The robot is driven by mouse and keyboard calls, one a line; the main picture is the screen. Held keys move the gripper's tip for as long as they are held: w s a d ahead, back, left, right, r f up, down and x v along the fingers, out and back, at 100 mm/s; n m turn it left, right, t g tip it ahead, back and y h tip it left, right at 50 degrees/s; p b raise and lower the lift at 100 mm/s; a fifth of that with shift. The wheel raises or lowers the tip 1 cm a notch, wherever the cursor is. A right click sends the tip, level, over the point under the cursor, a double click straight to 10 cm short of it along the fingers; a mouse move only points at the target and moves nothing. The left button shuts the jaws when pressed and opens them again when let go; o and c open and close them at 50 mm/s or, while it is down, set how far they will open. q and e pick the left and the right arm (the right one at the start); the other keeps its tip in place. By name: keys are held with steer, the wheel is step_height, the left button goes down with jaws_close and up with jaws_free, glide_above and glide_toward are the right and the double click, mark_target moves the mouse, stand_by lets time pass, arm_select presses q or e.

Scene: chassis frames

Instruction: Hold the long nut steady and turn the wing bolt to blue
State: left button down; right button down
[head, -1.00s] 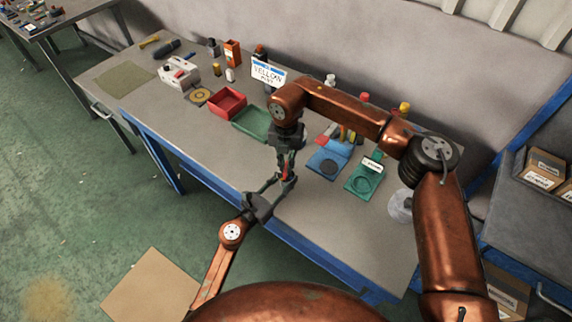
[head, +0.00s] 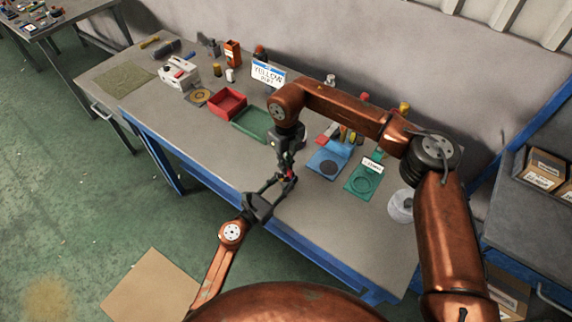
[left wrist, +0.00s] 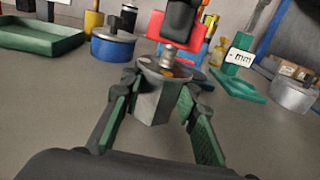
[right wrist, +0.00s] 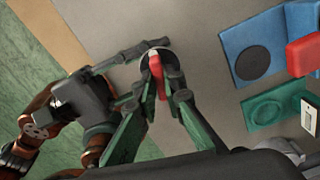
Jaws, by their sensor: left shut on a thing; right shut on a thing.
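The long nut (left wrist: 151,106) is a grey faceted piece standing upright between the fingers of my left gripper (left wrist: 164,84), which is shut on it. A flat dial (left wrist: 163,70) with an orange patch sits on its top, and a metal shank rises from it. The wing bolt (right wrist: 157,77) has a red head. My right gripper (right wrist: 158,86) is shut on it from above. In the head view my right gripper (head: 286,168) and left gripper (head: 274,190) meet above the bench's front edge. The fingers hide most of the dial, so I cannot tell which colour is indicated.
The workbench (head: 330,215) carries a blue holder (head: 326,160), a green holder (head: 362,182), a green tray (head: 250,123), a red bin (head: 227,102) and a "YELLOW" sign (head: 268,74). A white tub (head: 400,206) stands at the right. The bench's front strip is clear.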

arm_select(q)
steer(key=shift+s+d, duration=0.1)
arm_select(e)
steer(key=shift+d+f+n, duration=0.1)
steer(key=shift+f+n, duration=0.2)
steer(key=shift+n, duration=0.7)
arm_select(q)
steer(key=shift+r, duration=0.1)
arm_select(e)
steer(key=c, duration=2)
jaws_free()
steer(key=shift+r, duration=0.15)
step_height(320, 180, up, 12)
steer(key=shift+r, duration=0.1)
arm_select(q)
steer(key=c, duration=1.4)
jaws_free()
